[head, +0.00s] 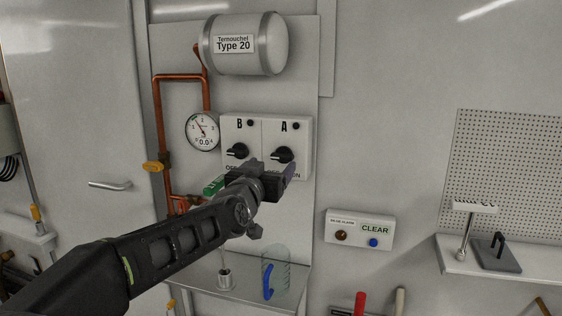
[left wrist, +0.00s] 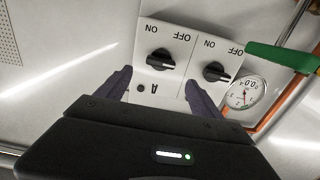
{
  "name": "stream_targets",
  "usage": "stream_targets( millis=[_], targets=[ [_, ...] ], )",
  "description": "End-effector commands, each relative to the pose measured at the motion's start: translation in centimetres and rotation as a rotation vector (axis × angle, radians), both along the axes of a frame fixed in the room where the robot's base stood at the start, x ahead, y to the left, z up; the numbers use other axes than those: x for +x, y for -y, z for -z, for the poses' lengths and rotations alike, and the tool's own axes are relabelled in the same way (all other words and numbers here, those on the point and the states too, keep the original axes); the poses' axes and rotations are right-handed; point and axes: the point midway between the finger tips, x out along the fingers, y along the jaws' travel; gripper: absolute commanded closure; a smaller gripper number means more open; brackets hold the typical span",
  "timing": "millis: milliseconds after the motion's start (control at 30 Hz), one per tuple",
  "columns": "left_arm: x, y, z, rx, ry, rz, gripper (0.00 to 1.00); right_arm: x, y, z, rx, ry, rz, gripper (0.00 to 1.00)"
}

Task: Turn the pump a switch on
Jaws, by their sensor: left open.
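The pump A switch (head: 283,155) is a black rotary knob on the right half of a white panel. Its pointer appears turned toward the OFF side. It also shows in the left wrist view (left wrist: 160,59), seen upside down, with ON at left and OFF at right. The matching B switch (head: 237,151) is beside it and also shows in the left wrist view (left wrist: 216,72). My left gripper (head: 272,172) is open and empty in front of the lower panel, fingers spread around the A side (left wrist: 162,90). Whether it touches the knob cannot be told. My right gripper is out of view.
A pressure gauge (head: 203,131) and copper pipes (head: 158,110) are left of the panel. A green handle (head: 213,186) is near the gripper. A tank (head: 244,44) hangs above, and a shelf below holds a clear jug (head: 276,272). An alarm box (head: 359,230) is at right.

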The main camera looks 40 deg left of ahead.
Motion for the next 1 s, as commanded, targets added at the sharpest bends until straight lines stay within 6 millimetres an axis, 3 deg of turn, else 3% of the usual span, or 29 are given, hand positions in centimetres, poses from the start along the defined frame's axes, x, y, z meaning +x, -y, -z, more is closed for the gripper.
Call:
stream_targets(
  millis=[367, 800, 1000],
  targets=[
    [0.8, -0.2, 0.1, -0.003, -0.001, 0.002, 0.24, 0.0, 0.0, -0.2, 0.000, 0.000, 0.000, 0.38],
    [6.6, -2.2, 0.0, -0.003, -0.002, 0.001, 0.24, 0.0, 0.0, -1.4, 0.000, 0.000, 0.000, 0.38],
    [7.5, -2.5, 0.1, -0.003, -0.001, 0.001, 0.24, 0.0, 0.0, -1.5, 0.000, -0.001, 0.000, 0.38]
  ],
)
